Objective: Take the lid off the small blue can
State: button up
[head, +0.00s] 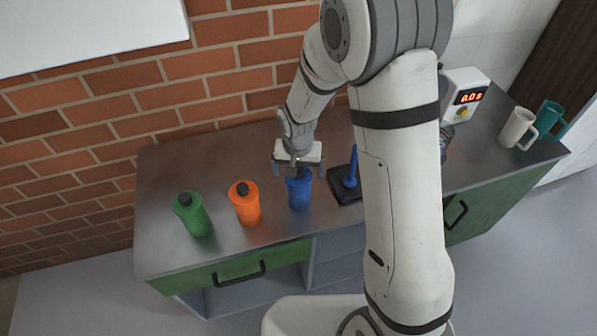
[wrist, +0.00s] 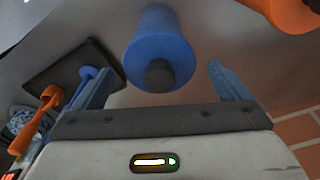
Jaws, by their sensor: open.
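The small blue can (head: 299,194) stands upright on the metal counter, to the right of the orange can. In the wrist view the blue can (wrist: 156,38) is seen from above, with its round black lid (wrist: 159,75) on it. My gripper (head: 297,168) is just above and behind the can in the head view and partly covers its top. In the wrist view the fingers of my gripper (wrist: 160,84) are spread wide, one to each side of the lid, with nothing between them. I cannot tell the exact height gap between fingers and lid.
An orange can (head: 246,205) and a green can (head: 194,216), both with black lids, stand to the left. A black tray (head: 345,196) with a blue upright tool is close on the right. A brick wall (head: 120,110) rises behind.

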jog(key=shift+f, duration=0.15)
jog(key=c, duration=1)
